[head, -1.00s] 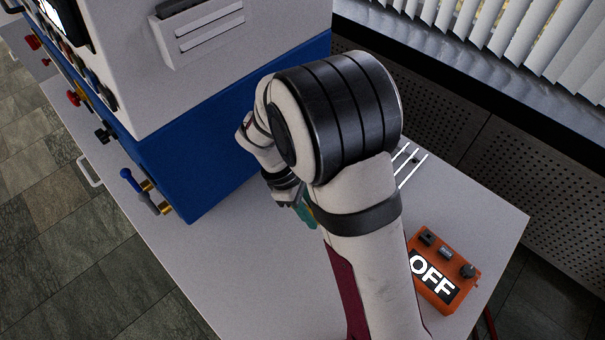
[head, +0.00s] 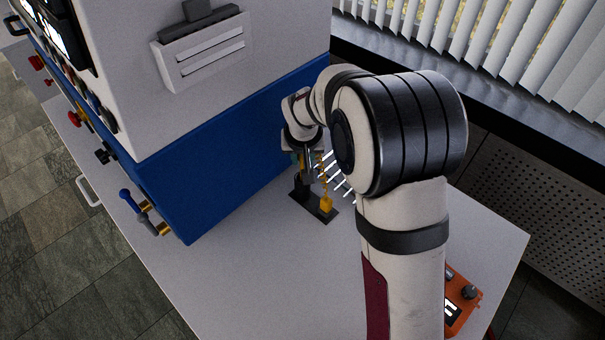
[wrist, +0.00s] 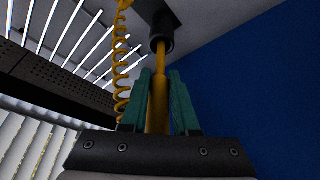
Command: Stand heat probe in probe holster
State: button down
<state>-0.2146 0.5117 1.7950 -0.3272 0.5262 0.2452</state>
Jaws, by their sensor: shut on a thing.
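The heat probe is a yellow-orange rod (wrist: 161,85) in the wrist view. My gripper (wrist: 160,85) has teal fingers shut around it. The rod's far end meets the mouth of a black tube, the probe holster (wrist: 162,34); I cannot tell how deep it sits. In the head view the holster's dark base plate (head: 300,207) rests on the bench beside the blue cabinet, and my gripper (head: 303,162) is directly above it.
The blue and white press (head: 240,135) stands close on the left. Several white rods (head: 342,187) stick out just right of the holster. An orange control box (head: 465,300) is partly hidden behind my arm. The front of the bench (head: 270,270) is clear.

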notch_tip(320, 180, down, 4)
jog(key=shift+r, duration=0.1)
jog(key=c, duration=0.7)
grip_release()
jog(key=v, duration=1.2)
jog(key=s+d+m+g, duration=0.1)
jog(key=s+m, duration=0.1)
jog(key=s, duration=0.8)
jog(key=s+d+m+g+y, duration=0.1)
jog(key=s+d+g, duration=0.1)
jog(key=s, duration=0.8)
jog(key=s+d+r+m+g, duration=0.1)
jog(key=s+d+m, duration=0.1)
jog(key=s, duration=0.8)
jog(key=shift+s+r+m+g+y, duration=0.1)
jog(key=shift+s+m+g+y, duration=0.05)
jog(key=shift+m+g+y, duration=0.2)
